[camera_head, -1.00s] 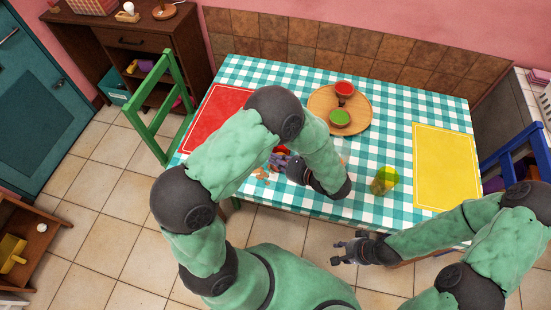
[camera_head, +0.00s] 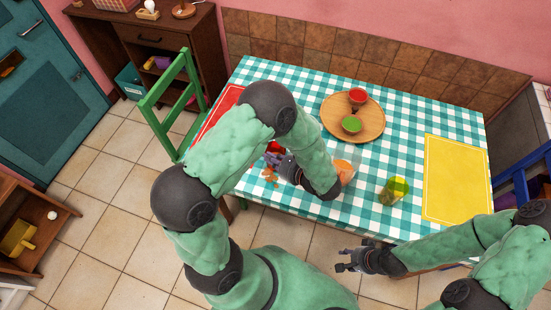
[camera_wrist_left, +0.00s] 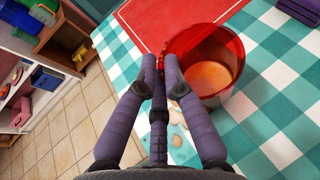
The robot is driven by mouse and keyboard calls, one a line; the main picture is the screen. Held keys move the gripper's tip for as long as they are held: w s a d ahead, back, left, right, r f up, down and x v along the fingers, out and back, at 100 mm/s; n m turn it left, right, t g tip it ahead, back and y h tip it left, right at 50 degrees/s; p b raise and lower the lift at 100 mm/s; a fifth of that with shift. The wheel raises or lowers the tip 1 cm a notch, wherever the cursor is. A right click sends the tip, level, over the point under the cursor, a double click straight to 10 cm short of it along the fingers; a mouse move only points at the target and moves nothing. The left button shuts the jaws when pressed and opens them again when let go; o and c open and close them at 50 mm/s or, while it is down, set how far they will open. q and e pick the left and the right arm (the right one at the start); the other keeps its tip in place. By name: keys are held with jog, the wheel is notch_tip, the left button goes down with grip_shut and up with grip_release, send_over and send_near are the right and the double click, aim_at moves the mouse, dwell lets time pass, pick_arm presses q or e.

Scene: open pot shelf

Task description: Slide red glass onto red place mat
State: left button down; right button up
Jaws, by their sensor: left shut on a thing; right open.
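The red glass (camera_wrist_left: 205,65) is see-through and stands upright on the checked cloth in the left wrist view. Its rim overlaps the near edge of the red place mat (camera_wrist_left: 172,20) in that view; its base appears on the cloth beside the mat. My left gripper (camera_wrist_left: 161,72) is shut at the glass's left wall; the exact contact is unclear. In the head view my left arm hides most of this gripper (camera_head: 284,165) and of the glass (camera_head: 274,147), and part of the mat (camera_head: 217,112). My right gripper (camera_head: 350,261) is open and empty off the table's front edge.
A yellow-green glass (camera_head: 393,190) stands near a yellow mat (camera_head: 456,180). Orange crumbs (camera_head: 268,174) lie by the front edge. A green chair (camera_head: 171,105) stands at left.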

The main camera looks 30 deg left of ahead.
pick_arm(q)
jog(key=s+a+b, duration=0.1)
jog(key=s+a, duration=0.2)
jog(key=a, duration=1.2)
jog(key=shift+a, duration=0.3)
dwell(1.0)
jog(key=shift+s, duration=0.1)
jog(key=c, duration=1.3)
grip_release()
jog(key=shift+d, duration=0.1)
jog(key=v, duration=1.2)
jog(key=shift+f, duration=0.1)
